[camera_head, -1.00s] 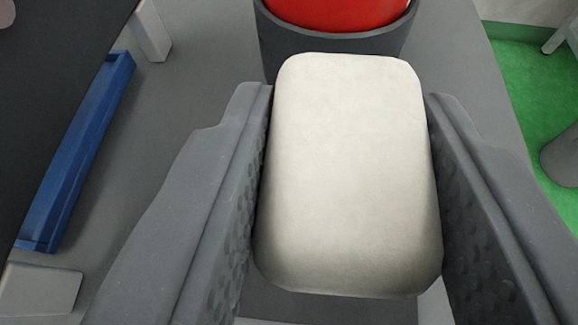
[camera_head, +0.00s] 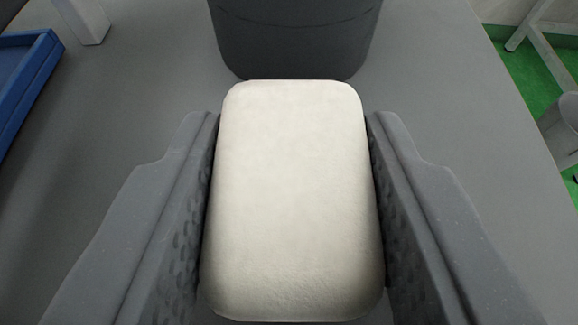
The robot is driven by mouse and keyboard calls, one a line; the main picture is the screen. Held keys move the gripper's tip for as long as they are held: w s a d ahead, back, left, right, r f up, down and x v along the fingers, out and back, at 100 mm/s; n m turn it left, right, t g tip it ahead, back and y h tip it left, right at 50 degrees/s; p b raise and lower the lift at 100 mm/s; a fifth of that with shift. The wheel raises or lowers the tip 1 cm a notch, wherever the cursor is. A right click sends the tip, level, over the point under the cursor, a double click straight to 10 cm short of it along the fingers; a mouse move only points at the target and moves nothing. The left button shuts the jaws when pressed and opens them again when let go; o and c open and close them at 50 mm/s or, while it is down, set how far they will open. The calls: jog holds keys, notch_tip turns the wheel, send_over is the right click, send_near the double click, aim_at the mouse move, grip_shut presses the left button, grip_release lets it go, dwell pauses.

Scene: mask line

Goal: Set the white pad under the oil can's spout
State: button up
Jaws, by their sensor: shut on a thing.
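The white pad (camera_head: 292,200) is a thick, round-cornered block in the middle of the view. My gripper (camera_head: 292,135) is shut on it, with one dark grey finger along each long side. The pad's far end overlaps the lower edge of a dark grey round container in the picture; I cannot tell whether they touch. I cannot make out the oil can or its spout in this view.
The dark grey container (camera_head: 296,38) stands straight ahead at the top. A blue tray (camera_head: 28,85) lies at the upper left, near a white post (camera_head: 84,20). Grey surface is clear on both sides, and its right edge borders a green floor (camera_head: 541,83).

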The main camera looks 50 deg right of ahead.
jog(key=shift+s+f, duration=0.1)
jog(key=shift+f, duration=0.15)
jog(key=shift+s+f, duration=0.1)
jog(key=shift+f, duration=0.05)
jog(key=o, duration=1)
jog(key=shift+f, duration=0.25)
jog(key=shift+s, duration=0.1)
jog(key=shift+r, duration=0.35)
jog(key=shift+a+r, duration=0.25)
jog(key=shift+r+b+v, duration=0.15)
jog(key=shift+v, duration=1.6)
jog(key=shift+r+b+v, duration=0.15)
jog(key=shift+r+v, duration=0.05)
jog(key=shift+v, duration=1.55)
